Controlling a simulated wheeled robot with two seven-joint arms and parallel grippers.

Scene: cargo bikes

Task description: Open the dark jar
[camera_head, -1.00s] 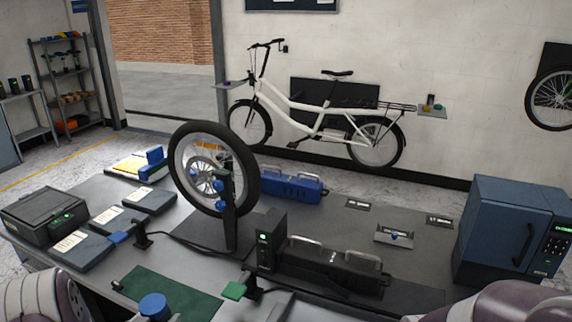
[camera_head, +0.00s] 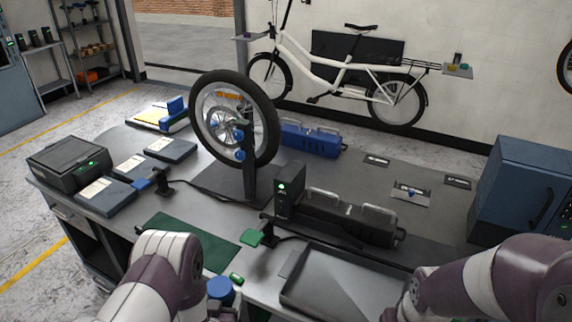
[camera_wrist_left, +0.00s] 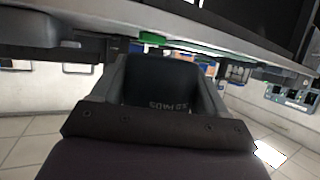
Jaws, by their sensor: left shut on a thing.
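My left gripper (camera_wrist_left: 158,68) is shut on a dark, straight-sided thing (camera_wrist_left: 160,88), which I take to be the dark jar. In the left wrist view it sits between the two fingers, with pale lettering on its near face. The gripper is at the bench's front edge. In the head view a round blue top (camera_head: 220,288) shows near the bench's front edge by my left arm; it looks like the lid of the held jar, but its join is hidden. My right arm comes in at the lower right; its gripper is not seen.
A shallow grey tray (camera_head: 340,298) lies at the front of the bench, right of a green mat (camera_head: 185,243) and a green pad (camera_head: 252,238). A wheel on a stand (camera_head: 250,170), a black battery case (camera_head: 345,218) and a blue cabinet (camera_head: 520,195) stand behind.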

